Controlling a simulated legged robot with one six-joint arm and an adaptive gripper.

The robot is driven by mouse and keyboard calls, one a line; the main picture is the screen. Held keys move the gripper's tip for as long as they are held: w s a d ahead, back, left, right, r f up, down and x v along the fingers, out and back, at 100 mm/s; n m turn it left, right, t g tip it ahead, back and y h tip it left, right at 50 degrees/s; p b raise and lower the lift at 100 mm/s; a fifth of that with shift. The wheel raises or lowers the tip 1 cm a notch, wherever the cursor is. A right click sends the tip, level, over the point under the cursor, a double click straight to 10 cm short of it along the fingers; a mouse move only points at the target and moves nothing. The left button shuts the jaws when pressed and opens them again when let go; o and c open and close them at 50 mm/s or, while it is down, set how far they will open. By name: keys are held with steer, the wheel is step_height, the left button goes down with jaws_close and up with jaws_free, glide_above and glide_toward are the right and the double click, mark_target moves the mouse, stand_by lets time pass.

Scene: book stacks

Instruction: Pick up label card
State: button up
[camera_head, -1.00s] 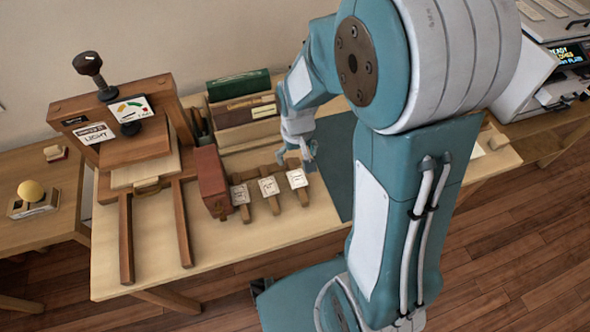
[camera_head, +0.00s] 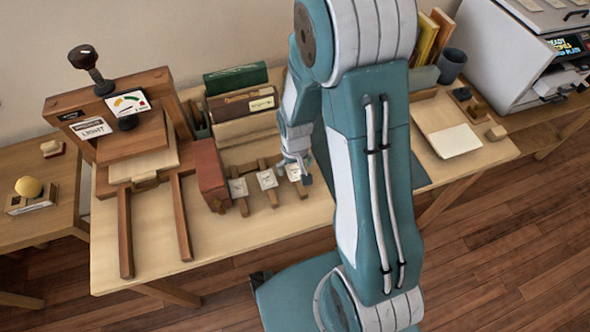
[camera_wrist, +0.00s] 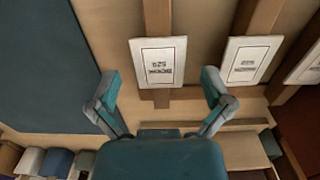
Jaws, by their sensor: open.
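Several white label cards rest on a wooden rack on the table. In the head view, the left card (camera_head: 238,188), the middle card (camera_head: 267,180) and the right card (camera_head: 294,172) stand in a row. My gripper (camera_head: 298,165) is at the right card and partly covers it. In the wrist view, that card (camera_wrist: 158,62) with dark print lies ahead of and between the fingertips of my open gripper (camera_wrist: 162,92). A second card (camera_wrist: 250,60) is to its right, outside the fingers. I see nothing held.
A reddish box (camera_head: 209,172) stands left of the cards, and a wooden press (camera_head: 130,145) stands farther left. Books (camera_head: 240,105) stand behind. A dark mat (camera_wrist: 45,60) lies beside the near card. The table front (camera_head: 250,225) is clear.

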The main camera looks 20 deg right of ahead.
steer(key=shift+f, duration=0.25)
stand_by(0.4)
steer(key=shift+c, duration=0.3)
steer(key=c, duration=0.6)
steer(key=shift+c, duration=0.2)
